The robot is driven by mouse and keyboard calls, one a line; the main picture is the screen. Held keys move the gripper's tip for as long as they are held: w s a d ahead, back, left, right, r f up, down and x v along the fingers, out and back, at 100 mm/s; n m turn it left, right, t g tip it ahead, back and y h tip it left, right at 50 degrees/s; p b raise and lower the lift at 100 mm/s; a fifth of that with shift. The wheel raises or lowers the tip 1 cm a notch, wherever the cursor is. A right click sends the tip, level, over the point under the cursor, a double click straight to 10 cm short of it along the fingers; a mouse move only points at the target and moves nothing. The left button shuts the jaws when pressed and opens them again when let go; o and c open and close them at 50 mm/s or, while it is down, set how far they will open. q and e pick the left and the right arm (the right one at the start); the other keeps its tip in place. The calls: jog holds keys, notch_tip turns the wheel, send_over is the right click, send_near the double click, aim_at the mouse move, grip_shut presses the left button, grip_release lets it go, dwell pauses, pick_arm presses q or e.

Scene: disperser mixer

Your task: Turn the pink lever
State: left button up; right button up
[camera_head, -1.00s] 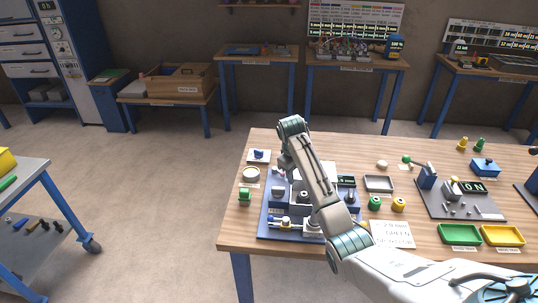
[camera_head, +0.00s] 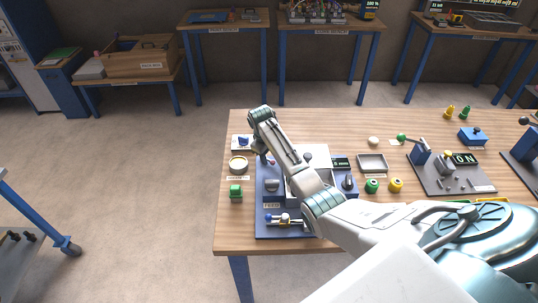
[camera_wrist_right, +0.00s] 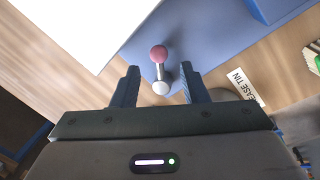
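The pink lever has a round pink knob (camera_wrist_right: 159,53) on a short pale stem with a light ball (camera_wrist_right: 160,88) at its other end. It stands on the blue panel (camera_wrist_right: 192,42). My right gripper (camera_wrist_right: 159,84) is open; in the wrist view its two dark fingers lie left and right of the stem, with gaps on both sides. In the head view my right gripper (camera_head: 264,154) points down at the left part of the blue device (camera_head: 262,218), and the pink knob (camera_head: 271,162) shows just beside it. My arm hides part of the device. My left gripper is not in view.
A grey tray (camera_head: 372,163), green and yellow knobs, and another panel (camera_head: 450,175) stand right. A white sheet covers the wrist view's upper left.

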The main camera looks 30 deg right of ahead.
jog(key=shift+w+d+f, duration=0.1)
jog(key=shift+d+f, duration=0.05)
jog(key=shift+f, duration=0.85)
jog(key=shift+c, duration=1.1)
grip_shut()
jog(key=shift+a+r+m+p, duration=0.15)
jog(key=shift+a+m+p, duration=0.15)
jog(key=shift+m+p, duration=0.55)
jog(key=shift+a+m+g, duration=0.25)
jog(key=shift+m+g, duration=0.05)
jog(key=shift+m, duration=0.75)
jog(key=m, duration=0.2)
jog(key=shift+w+a+m, duration=0.1)
jog(key=shift+a+m, duration=0.2)
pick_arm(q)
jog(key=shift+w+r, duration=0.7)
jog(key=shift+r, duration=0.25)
pick_arm(e)
jog(key=shift+w+a+m+g, duration=0.15)
jog(key=shift+a+m+g, duration=0.15)
jog(key=shift+m, duration=0.55)
jog(key=shift+w+a+m+g, duration=0.15)
jog(key=shift+m+g, duration=0.15)
jog(key=shift+m, duration=0.55)
